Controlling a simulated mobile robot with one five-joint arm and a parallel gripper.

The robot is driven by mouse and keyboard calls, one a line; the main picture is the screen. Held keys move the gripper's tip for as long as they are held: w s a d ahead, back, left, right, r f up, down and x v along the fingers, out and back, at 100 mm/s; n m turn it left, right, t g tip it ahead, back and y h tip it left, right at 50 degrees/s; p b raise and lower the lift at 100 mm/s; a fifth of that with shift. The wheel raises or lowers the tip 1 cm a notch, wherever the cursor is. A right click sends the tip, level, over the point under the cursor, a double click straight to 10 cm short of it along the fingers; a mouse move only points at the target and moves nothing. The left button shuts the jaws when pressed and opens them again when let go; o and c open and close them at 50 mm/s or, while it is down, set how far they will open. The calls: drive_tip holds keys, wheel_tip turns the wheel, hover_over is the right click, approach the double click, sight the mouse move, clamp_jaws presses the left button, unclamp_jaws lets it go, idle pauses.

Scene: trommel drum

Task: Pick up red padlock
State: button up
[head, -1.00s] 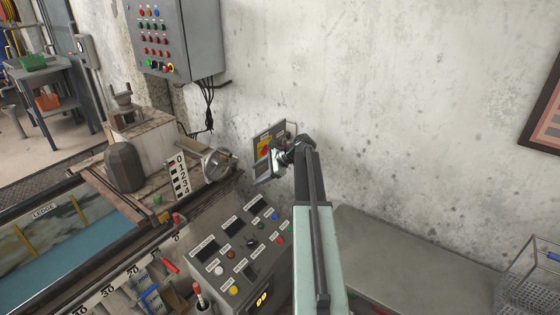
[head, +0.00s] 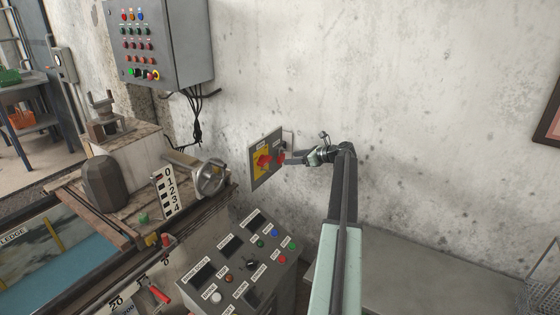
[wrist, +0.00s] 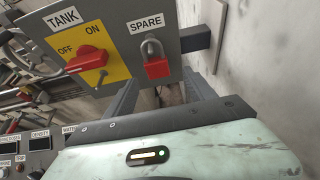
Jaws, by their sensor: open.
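The red padlock (wrist: 157,69) hangs by its grey shackle under the SPARE label on a grey panel in the wrist view. In the head view it is a small red spot (head: 281,157) at the panel's right side, partly hidden by my gripper (head: 290,159). In the wrist view my gripper (wrist: 165,88) is open, its grey fingers low on either side of the padlock. I cannot tell whether they touch it.
A red TANK switch (wrist: 87,60) on a yellow plate sits left of the padlock. A grey bar (wrist: 196,39) sticks out right of the panel. A control console (head: 245,262) stands below, and the concrete wall (head: 420,120) is behind.

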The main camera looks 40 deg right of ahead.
sight(283, 159)
drive_tip(key=b+x, duration=0.2)
drive_tip(key=x, duration=0.3)
drive_tip(key=shift+a, duration=0.15)
drive_tip(key=shift+r, duration=0.1)
clamp_jaws()
wheel_tip(283, 159, up, 2)
drive_tip(key=shift+s+r+p, duration=0.1)
drive_tip(key=shift+p, duration=1.05)
drive_tip(key=s+d, duration=0.4)
drive_tip(key=s, duration=1.3)
drive_tip(key=shift+s+f+b, duration=0.2)
drive_tip(key=shift+f+b, duration=0.15)
drive_tip(key=shift+d+r+p, duration=0.1)
drive_tip(key=shift+r+p, duration=0.3)
drive_tip(key=shift+p, duration=0.05)
drive_tip(key=shift+s+d, duration=0.25)
drive_tip(key=shift+s, duration=0.8)
drive_tip(key=shift+s+d, duration=0.3)
drive_tip(key=shift+s, duration=0.8)
